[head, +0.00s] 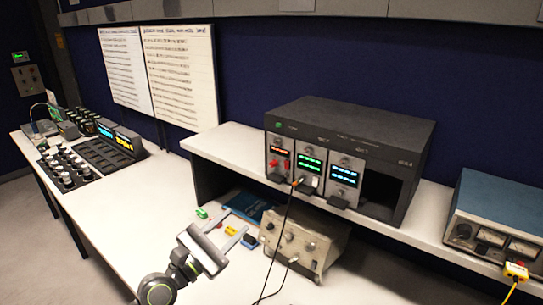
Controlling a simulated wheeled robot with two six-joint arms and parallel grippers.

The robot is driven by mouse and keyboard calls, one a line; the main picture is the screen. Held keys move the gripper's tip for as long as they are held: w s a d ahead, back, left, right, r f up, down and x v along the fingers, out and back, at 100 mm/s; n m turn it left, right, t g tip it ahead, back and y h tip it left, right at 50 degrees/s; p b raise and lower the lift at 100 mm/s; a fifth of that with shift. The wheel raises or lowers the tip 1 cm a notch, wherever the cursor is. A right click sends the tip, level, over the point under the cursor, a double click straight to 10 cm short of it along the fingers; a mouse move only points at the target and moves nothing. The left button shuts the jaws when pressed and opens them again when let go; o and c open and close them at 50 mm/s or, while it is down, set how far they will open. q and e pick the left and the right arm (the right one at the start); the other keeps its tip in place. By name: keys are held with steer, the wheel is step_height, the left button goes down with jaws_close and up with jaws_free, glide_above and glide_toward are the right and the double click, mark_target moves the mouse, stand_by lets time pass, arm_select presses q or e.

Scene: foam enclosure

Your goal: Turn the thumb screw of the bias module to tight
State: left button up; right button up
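A dark instrument rack (350,133) stands on the raised shelf, with several modules side by side and an empty bay at its right end. The left module (279,158) has an orange display and red parts. The middle module (310,168) has green displays and an orange-tipped cable plugged in low. The right module (345,179) has cyan displays. Their labels are too small to read, so I cannot tell which is the bias module or make out its thumb screw. My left gripper (233,222) is open and empty, low and left of the rack. My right gripper is out of view.
A beige instrument (303,243) with knobs stands under the shelf, with a black cable hanging in front. Small coloured blocks and a blue book (249,207) lie near my gripper. A blue metered box (493,222) is at right. The left bench top is partly clear.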

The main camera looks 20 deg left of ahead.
arm_select(q)
step_height(320, 180, up, 5)
steer(key=w+a+n+t, duration=0.2)
steer(key=n, duration=0.3)
steer(key=p, duration=0.3)
glide_toward(275, 143)
steer(key=x, duration=0.8)
steer(key=shift+c, duration=0.5)
jaws_close()
